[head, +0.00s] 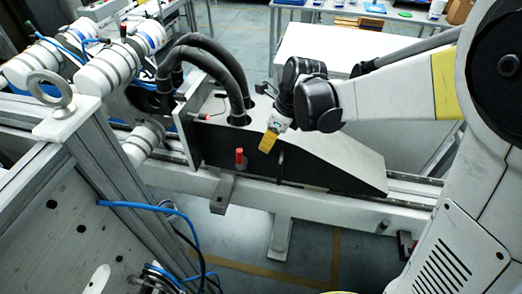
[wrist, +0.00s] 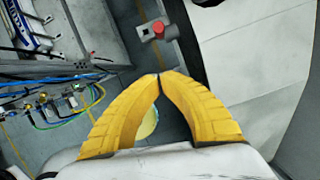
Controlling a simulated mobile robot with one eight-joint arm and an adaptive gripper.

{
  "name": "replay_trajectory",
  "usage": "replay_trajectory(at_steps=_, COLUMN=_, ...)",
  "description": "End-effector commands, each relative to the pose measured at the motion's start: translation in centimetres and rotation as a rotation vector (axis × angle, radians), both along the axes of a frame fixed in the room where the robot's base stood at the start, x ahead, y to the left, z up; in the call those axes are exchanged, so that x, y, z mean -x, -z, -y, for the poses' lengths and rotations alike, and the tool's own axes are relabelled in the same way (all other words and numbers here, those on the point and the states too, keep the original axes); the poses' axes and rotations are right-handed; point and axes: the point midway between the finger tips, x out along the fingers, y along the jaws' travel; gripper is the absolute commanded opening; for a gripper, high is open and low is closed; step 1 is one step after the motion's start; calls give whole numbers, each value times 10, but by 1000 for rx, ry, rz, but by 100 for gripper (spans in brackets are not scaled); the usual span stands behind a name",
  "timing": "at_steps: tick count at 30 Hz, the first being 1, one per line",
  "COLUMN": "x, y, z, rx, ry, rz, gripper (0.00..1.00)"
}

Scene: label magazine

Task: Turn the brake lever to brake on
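My gripper (head: 268,141) hangs in front of the dark side of the wedge-shaped label magazine (head: 330,160), to the right of a red upright knob. In the wrist view its yellow fingers (wrist: 158,75) curve together and meet at the tips, with nothing visible held. The red knob (head: 239,156) stands by a grey bracket (head: 222,192) at the magazine's front; I cannot tell if it is the brake lever. What looks like the same red knob (wrist: 158,27) shows in the wrist view, beyond the fingertips and apart from them.
Thick black hoses (head: 215,55) arch into the magazine's top. A grey metal frame (head: 75,190) with blue cables stands at the left. A rail (head: 340,205) runs beneath the magazine. Floor shows below it, and a white table (head: 340,50) is behind.

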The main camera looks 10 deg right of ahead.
Motion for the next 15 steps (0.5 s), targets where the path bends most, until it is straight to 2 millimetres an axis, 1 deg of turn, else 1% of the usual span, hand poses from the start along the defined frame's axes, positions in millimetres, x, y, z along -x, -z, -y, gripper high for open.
replay_trajectory(at_steps=2, x=3, y=4, z=5, rx=-23, ry=3, rz=4, gripper=0)
replay_trajectory(at_steps=4, x=7, y=16, z=11, rx=-78, ry=4, rz=18, gripper=0)
replay_trajectory(at_steps=6, x=12, y=29, z=19, rx=-159, ry=4, rz=48, gripper=0)
replay_trajectory(at_steps=9, x=20, y=42, z=30, rx=-278, ry=5, rz=115, gripper=0)
replay_trajectory(at_steps=12, x=24, y=46, z=39, rx=-373, ry=7, rz=190, gripper=0)
replay_trajectory(at_steps=15, x=27, y=44, z=45, rx=-433, ry=10, rz=247, gripper=0)
